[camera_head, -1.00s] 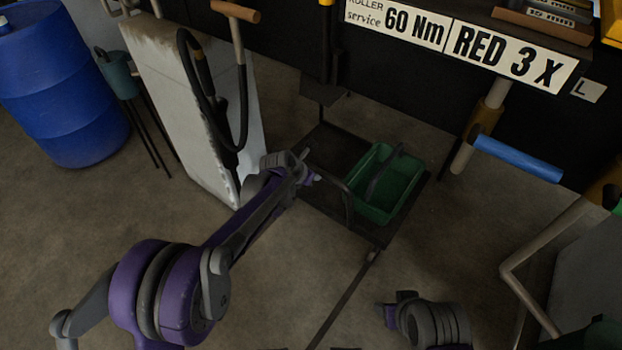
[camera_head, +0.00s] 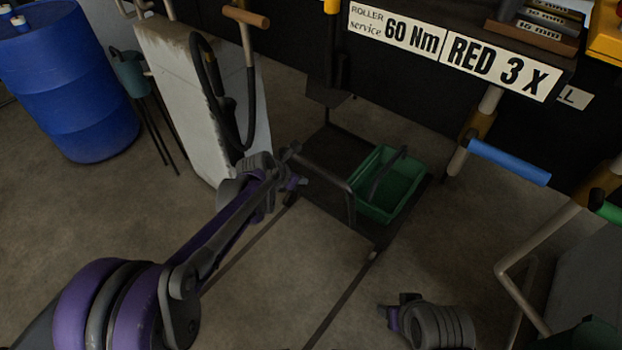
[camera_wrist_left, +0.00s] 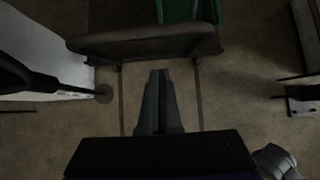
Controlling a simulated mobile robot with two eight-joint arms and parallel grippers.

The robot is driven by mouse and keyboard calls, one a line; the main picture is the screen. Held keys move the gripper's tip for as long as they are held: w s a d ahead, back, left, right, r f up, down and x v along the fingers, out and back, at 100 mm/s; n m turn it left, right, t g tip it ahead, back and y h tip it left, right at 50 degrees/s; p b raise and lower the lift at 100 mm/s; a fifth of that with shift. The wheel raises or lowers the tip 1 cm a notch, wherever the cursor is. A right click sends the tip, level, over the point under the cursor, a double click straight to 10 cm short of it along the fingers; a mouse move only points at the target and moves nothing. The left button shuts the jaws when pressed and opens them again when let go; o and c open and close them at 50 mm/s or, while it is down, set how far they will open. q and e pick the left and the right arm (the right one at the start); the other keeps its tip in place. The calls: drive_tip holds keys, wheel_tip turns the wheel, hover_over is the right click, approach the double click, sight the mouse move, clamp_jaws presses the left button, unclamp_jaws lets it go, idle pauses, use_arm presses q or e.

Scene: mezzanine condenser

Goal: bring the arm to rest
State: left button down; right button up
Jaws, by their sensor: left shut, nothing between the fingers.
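My left arm, purple and grey, comes in from the lower left in the head view. Its gripper (camera_head: 293,150) is over the floor, near the bar handle (camera_head: 330,177) of a low dark cart. In the left wrist view the fingers (camera_wrist_left: 159,74) are together with nothing between them, pointing toward the same bar (camera_wrist_left: 140,42). A gap of floor shows between the fingertips and the bar in that view. A purple and grey part of my other arm (camera_head: 435,325) shows at the bottom right; its fingers cannot be made out.
A green basket (camera_head: 405,192) sits on the cart. A pale panel (camera_head: 185,110) with a black hose stands left of the gripper, and a blue barrel (camera_head: 70,90) farther left. A blue-gripped handle (camera_head: 510,162) juts out at right. Open floor lies in front.

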use_arm(q)
drive_tip(key=v, duration=0.4)
drive_tip(key=shift+p, duration=0.3)
